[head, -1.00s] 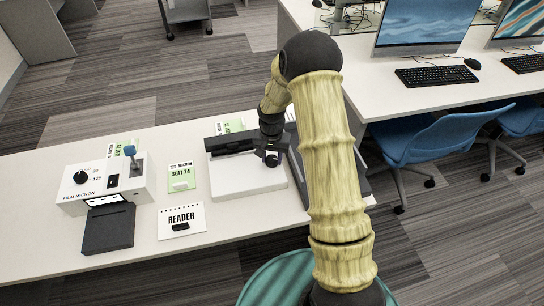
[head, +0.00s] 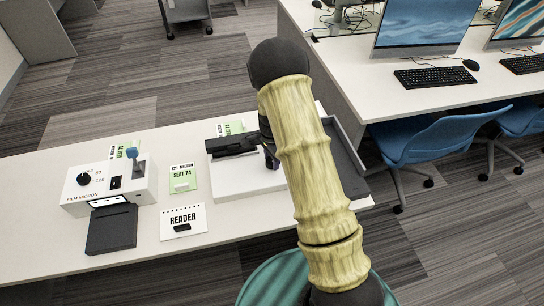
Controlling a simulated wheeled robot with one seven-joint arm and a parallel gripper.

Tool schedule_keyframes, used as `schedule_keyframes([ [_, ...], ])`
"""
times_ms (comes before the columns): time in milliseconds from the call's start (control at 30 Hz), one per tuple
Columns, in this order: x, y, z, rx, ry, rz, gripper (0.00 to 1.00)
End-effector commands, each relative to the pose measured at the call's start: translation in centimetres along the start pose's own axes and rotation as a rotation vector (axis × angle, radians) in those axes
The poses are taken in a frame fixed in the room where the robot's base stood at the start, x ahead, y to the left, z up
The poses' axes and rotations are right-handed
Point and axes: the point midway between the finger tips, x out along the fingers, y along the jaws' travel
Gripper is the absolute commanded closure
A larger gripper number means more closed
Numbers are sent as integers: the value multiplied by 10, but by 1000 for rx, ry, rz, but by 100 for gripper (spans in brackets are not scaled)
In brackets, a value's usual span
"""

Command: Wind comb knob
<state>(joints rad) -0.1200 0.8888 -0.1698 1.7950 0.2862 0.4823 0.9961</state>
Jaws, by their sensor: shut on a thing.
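A white base unit (head: 232,180) with a black bar (head: 231,146) across its back stands on the table, left of my arm. My gripper (head: 271,160) is at the right end of this unit, mostly hidden behind my own pale, ribbed arm; only a small dark part shows. It is shut on what seems to be the unit's knob. The knob itself is hidden, so its angle cannot be seen.
A white film micron box (head: 110,185) with a black dial and blue-topped lever stands at left, a black tray (head: 111,229) before it. A READER card (head: 184,222) and green seat card (head: 182,177) lie between. A grey tray (head: 345,160) is right of my arm.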

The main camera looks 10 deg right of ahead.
Motion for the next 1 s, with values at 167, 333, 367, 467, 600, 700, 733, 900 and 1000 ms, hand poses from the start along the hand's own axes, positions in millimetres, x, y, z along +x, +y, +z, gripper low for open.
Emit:
schedule_keyframes([
  [167, -2, -1, 1, 93, 0, -2, 84],
  [333, -1, -1, 1, 141, 0, -2, 84],
  [367, -1, -1, 1, 145, 0, -2, 84],
  [467, -1, -1, 1, 153, 0, -3, 84],
  [600, 0, -1, 1, 155, 0, -3, 84],
  [700, -1, -1, 1, 154, 0, -3, 84],
  [733, -1, -1, 1, 154, 0, -3, 84],
  [900, 0, -1, 0, 153, 0, -3, 40],
  [1000, 0, -1, 0, 153, 0, -2, 40],
])
